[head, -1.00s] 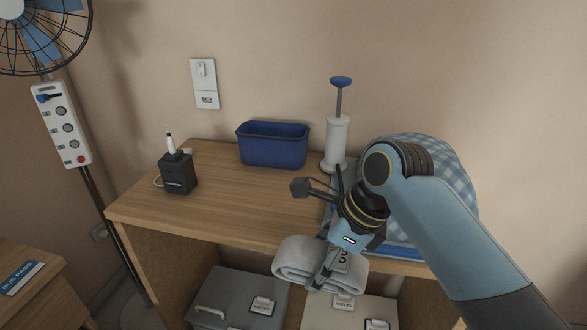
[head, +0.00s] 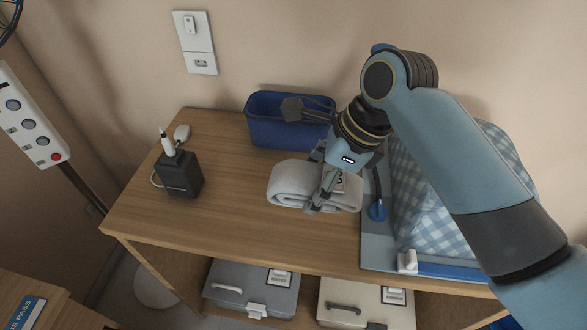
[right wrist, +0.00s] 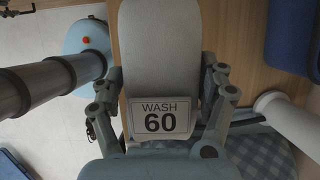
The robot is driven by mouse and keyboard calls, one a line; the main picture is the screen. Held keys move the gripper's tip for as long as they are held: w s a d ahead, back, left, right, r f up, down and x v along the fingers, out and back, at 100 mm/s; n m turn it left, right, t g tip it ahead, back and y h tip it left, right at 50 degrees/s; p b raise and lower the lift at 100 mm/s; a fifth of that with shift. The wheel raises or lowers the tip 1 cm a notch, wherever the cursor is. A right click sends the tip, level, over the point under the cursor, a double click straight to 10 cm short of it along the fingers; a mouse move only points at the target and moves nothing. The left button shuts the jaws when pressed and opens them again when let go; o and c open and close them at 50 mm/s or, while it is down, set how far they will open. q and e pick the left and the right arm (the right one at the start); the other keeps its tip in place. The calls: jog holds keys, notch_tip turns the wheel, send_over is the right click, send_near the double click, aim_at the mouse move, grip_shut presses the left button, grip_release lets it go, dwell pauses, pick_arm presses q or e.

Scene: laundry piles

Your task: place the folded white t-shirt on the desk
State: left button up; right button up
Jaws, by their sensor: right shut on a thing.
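The folded white t-shirt (head: 287,190) is a thick, light grey-white roll over the middle of the desk (head: 225,225). My right gripper (head: 318,184) is shut on it, one finger on its near side. In the right wrist view, the shirt (right wrist: 163,55) lies between the two fingers of the gripper (right wrist: 161,75), and a tag reading "WASH 60" (right wrist: 160,118) shows on it. I cannot tell whether its underside touches the desk top. My left gripper is not in view.
A blue bin (head: 270,130) stands behind the shirt, and a black box (head: 179,176) stands left. Lidded boxes (head: 250,290) sit below. The desk's front left is clear.

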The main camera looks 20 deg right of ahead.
jog(key=w+a+f, duration=0.1)
jog(key=w+f, duration=0.1)
jog(key=w, duration=0.1)
jog(key=w+a+f, duration=0.2)
jog(key=w, duration=0.1)
jog(key=w+a+f+b, duration=0.1)
jog(key=w+f, duration=0.1)
jog(key=shift+w+a, duration=0.35)
jog(key=shift+w, duration=0.05)
jog(key=shift+f+b, duration=0.3)
jog(key=shift+f, duration=1.7)
jog(key=o, duration=1.3)
jog(key=shift+f, duration=0.1)
jog(key=p+v, duration=0.1)
jog(key=v, duration=1.1)
jog(key=shift+p, duration=0.4)
